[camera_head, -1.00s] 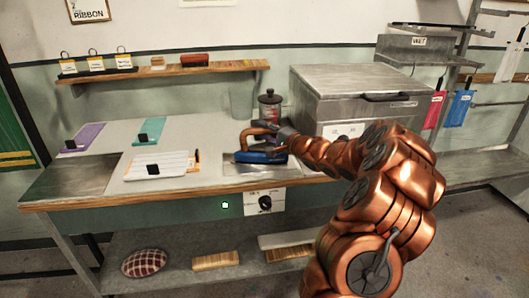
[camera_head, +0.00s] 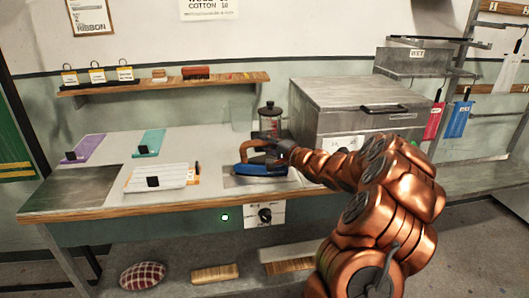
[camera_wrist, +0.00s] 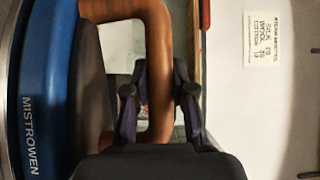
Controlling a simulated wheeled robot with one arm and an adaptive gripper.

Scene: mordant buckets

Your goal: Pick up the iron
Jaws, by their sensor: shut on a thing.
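The iron (camera_head: 262,171) has a blue body and a brown handle (camera_head: 252,147). It sits at or just above the metal plate (camera_head: 236,182) at the right front of the worktable; I cannot tell if it touches. My gripper (camera_head: 272,148) is shut on the handle, reaching in from the right. In the wrist view, the brown handle (camera_wrist: 159,60) passes between the two dark fingers of my gripper (camera_wrist: 160,95). The blue body (camera_wrist: 48,90), lettered MISTROWEN, fills the left side there. The iron's underside is hidden.
A ribboned white pad (camera_head: 160,178) lies left of the iron. Purple (camera_head: 84,149) and teal (camera_head: 150,142) strips lie behind it. A glass jar with a dark lid (camera_head: 270,117) stands close behind the iron. A large metal box (camera_head: 350,95) stands right. A shelf (camera_head: 150,87) hangs above.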

